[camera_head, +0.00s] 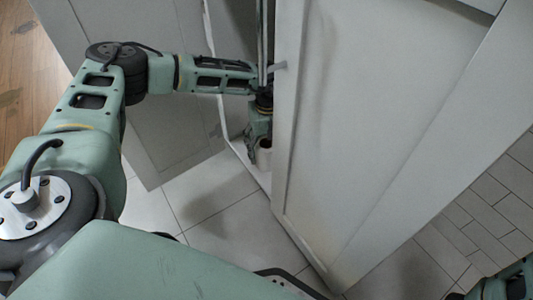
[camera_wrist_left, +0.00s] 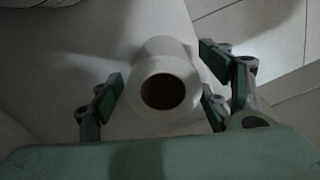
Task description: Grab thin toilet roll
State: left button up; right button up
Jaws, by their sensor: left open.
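A white toilet roll (camera_wrist_left: 165,52) stands on end on a pale surface in the left wrist view, its dark core hole facing the camera. It also shows small and partly hidden in the head view (camera_head: 264,156), inside the cabinet. My left gripper (camera_wrist_left: 162,88) is open, with its fingers on either side of the roll; small gaps seem to remain, but contact on the right is hard to tell. In the head view my left gripper (camera_head: 258,142) reaches down into the cabinet opening. Part of my right arm shows at the bottom right corner; its jaws cannot be made out.
A large white cabinet door or panel (camera_head: 365,130) stands just right of my left gripper. Another grey-white panel (camera_head: 175,135) is on the left, so the opening is narrow. Tiled floor (camera_head: 190,190) lies below. A pale rounded thing shows at the wrist view's top left.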

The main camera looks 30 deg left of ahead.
pick_arm(q)
notch_tip(320, 180, down, 2)
jog(key=shift+f+b, duration=0.15)
jog(key=shift+b, duration=0.35)
jog(key=shift+c, duration=0.2)
jog(key=c, duration=1.2)
